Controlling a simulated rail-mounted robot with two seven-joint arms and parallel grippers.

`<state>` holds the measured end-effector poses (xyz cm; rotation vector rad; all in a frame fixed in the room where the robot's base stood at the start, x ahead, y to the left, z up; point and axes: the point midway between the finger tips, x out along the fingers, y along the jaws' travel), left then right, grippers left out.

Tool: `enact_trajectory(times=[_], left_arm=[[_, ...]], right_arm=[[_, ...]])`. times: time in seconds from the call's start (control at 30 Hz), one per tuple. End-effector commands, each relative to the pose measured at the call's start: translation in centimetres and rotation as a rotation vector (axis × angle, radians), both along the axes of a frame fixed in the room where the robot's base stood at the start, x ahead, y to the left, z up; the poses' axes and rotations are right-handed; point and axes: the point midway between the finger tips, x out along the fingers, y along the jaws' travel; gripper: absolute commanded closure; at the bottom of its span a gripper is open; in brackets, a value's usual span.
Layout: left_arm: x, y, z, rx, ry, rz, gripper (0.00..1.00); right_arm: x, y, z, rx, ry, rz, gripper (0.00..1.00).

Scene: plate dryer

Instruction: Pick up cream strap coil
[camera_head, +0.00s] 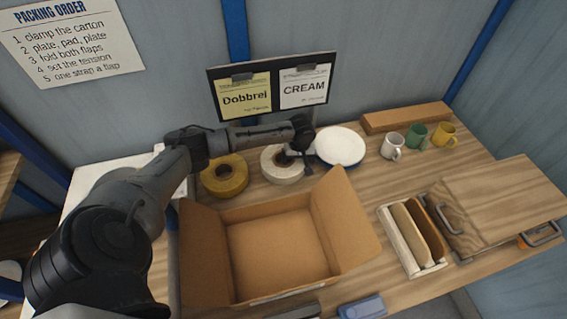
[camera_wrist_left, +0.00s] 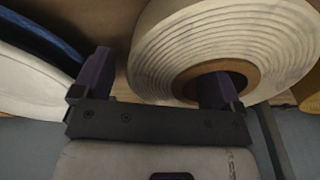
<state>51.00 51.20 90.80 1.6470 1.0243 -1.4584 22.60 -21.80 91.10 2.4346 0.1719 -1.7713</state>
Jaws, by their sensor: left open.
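The cream strap coil (camera_head: 275,169), a white roll with a brown core, lies on the table behind the open carton. My left gripper (camera_head: 298,153) is open at the coil's right side. In the left wrist view, the cream coil (camera_wrist_left: 222,35) shows large. One finger of my left gripper (camera_wrist_left: 154,74) is at the core's opening and the other is outside the rim, between coil and plates. The band of the coil is between them; I cannot tell whether they touch it. My right gripper is not in view.
A yellow coil (camera_head: 224,188) lies left of the cream coil. White plates (camera_head: 340,146) stand close on its right. The open carton (camera_head: 322,232) is in front, flaps raised. Mugs (camera_head: 416,135), a divided holder (camera_head: 401,244) and a wooden box (camera_head: 500,195) are at the right.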

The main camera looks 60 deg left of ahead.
Motion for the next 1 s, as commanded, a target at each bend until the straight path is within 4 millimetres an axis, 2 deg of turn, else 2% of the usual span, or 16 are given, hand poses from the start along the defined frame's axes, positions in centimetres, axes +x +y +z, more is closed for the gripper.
enact_trajectory(times=[0.17, 0.87, 1.0], left_arm=[[0.01, -0.01, 0.03, 0.000, 0.000, 0.000, 0.10], [0.00, 0.00, 0.05, 0.000, 0.000, 0.000, 0.78], [0.05, 0.05, 0.16, 0.000, -0.001, 0.001, 0.80]], right_arm=[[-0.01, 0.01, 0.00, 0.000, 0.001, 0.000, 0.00], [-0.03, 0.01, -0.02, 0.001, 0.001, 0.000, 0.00], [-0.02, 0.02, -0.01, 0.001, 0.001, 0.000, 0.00]])
